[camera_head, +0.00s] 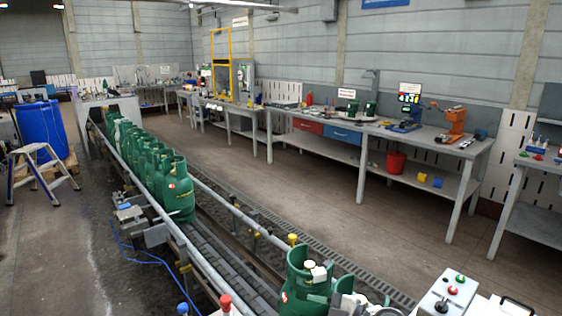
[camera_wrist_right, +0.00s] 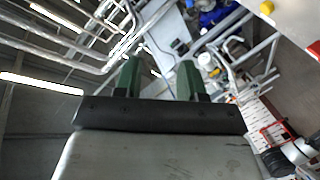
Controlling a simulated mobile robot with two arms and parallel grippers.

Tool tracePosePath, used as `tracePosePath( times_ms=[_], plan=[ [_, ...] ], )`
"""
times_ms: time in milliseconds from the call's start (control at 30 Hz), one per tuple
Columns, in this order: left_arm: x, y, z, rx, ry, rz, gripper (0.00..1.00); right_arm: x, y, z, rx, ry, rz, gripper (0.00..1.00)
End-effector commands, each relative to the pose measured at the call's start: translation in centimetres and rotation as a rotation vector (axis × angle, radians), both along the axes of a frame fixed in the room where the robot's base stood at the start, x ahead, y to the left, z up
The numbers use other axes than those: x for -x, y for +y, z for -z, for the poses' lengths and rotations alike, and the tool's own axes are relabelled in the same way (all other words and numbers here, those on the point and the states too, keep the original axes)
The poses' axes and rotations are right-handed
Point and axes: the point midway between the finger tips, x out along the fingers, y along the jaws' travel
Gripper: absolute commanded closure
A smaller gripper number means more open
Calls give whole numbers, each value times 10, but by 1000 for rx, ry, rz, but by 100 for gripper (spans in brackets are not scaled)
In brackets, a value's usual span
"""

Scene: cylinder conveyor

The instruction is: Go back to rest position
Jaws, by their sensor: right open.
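My right gripper (camera_wrist_right: 159,80) shows in the right wrist view. Its two green fingers stand apart with nothing between them. I cannot clearly make it out in the head view. My left gripper does not show in either view. In the head view a row of green gas cylinders (camera_head: 178,190) stands upright along the conveyor (camera_head: 215,262), running away to the upper left. Another green cylinder (camera_head: 297,276) stands apart from the row near the bottom edge. It has a white valve part on top, and its lower part is cut off by the picture edge.
A control box (camera_head: 443,295) with red and green buttons is at the lower right. A long workbench (camera_head: 340,128) with tools runs along the wall. A blue barrel (camera_head: 40,128) and a step stool (camera_head: 40,165) stand at left. The floor between conveyor and bench is clear.

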Motion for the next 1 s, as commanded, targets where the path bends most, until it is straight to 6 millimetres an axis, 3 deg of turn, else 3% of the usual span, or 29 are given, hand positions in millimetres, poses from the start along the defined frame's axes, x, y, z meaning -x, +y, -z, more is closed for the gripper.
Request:
tracePosePath(
  times_ms=[33,100,233,367,500,700,1000],
  plan=[
    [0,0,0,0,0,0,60,11,9,-11,-129,-37,77,60],
    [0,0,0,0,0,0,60,19,8,-28,-279,-74,224,60],
    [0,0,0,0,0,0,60,35,-22,-37,-462,-44,561,60],
    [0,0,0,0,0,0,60,64,-67,-14,-505,113,917,60],
    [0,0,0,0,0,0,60,120,-108,30,-412,394,1219,60],
    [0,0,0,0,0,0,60,197,-128,71,-216,739,1377,60],
    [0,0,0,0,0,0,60,287,-131,90,18,1088,1373,60]
  ],
)
